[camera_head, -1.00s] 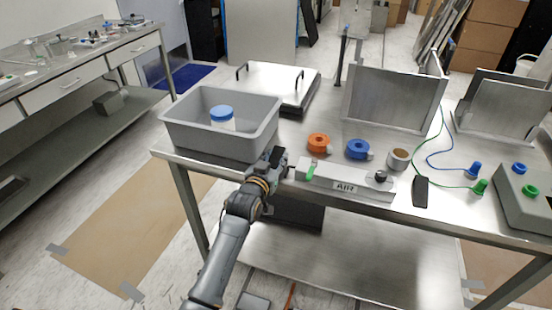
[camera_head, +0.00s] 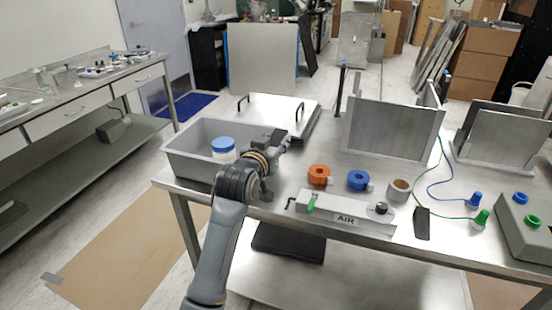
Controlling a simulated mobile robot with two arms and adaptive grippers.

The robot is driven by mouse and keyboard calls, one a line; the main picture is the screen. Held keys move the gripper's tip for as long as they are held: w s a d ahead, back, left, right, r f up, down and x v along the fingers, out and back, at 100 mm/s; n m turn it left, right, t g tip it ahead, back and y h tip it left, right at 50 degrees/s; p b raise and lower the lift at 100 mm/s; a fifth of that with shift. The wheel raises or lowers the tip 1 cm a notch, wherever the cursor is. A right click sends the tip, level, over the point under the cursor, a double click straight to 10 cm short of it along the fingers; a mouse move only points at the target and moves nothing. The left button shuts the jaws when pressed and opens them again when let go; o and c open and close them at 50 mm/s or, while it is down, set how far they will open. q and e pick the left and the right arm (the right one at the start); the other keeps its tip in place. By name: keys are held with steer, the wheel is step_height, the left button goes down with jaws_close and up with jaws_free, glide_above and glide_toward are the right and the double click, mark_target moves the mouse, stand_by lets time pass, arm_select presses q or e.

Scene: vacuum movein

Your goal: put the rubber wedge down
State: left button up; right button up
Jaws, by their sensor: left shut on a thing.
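My left gripper (camera_head: 292,141) is above the steel table (camera_head: 290,222), just right of the grey bin's right end. It is shut on a small dark piece (camera_head: 278,135), which I take to be the rubber wedge. Its shape is partly hidden by the gripper and wrist. The held piece appears raised above the table, in front of the metal lid with two black handles (camera_head: 270,108). My right gripper is not in view.
The grey bin (camera_head: 185,160) holds a blue-lidded jar (camera_head: 223,146). Orange (camera_head: 318,175) and blue (camera_head: 358,180) rolls, a tan-topped cup (camera_head: 398,190), an AIR-labelled bar (camera_head: 345,218) and a flat black piece (camera_head: 422,223) lie to the right. Metal panels (camera_head: 392,130) stand behind.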

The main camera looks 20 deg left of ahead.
arm_select(q)
steer(key=shift+r, duration=0.45)
steer(key=shift+s+f, duration=0.15)
steer(key=shift+s, duration=0.15)
steer(key=s+f, duration=0.4)
steer(key=s, duration=0.6)
steer(key=s+f, duration=0.4)
steer(key=s, duration=0.6)
steer(key=s+f, duration=0.3)
steer(key=s, duration=0.7)
steer(key=shift+s+d+f+y+p, duration=0.25)
steer(key=shift+d+f+y+p, duration=0.05)
steer(key=shift+d+f+p, duration=0.15)
steer(key=shift+a, duration=0.1)
